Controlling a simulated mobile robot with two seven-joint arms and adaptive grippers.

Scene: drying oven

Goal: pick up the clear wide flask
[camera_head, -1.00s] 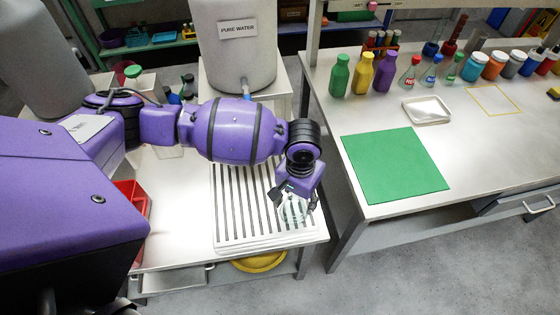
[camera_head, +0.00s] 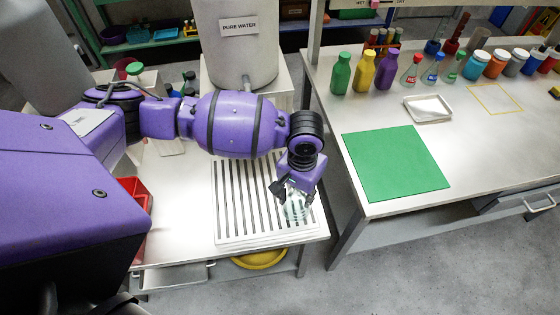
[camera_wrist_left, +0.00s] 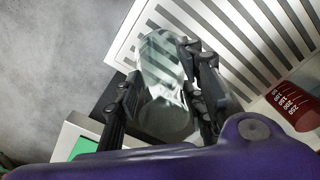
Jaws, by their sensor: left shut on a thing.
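The clear wide flask (camera_head: 295,208) is see-through glass over the front right part of the slatted drying rack (camera_head: 232,222). My left gripper (camera_head: 296,200) comes down on it from above and is shut on it. In the left wrist view the flask (camera_wrist_left: 163,85) lies between the two fingers of my left gripper (camera_wrist_left: 165,100), one on each side. I cannot tell whether its base touches the rack. My right gripper does not show.
A red bin (camera_head: 135,200) stands left of the rack. A green mat (camera_head: 396,163) lies on the right table, with several bottles and jars behind it. A pure water tank (camera_head: 236,50) stands behind my arm. A gap with floor separates the tables.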

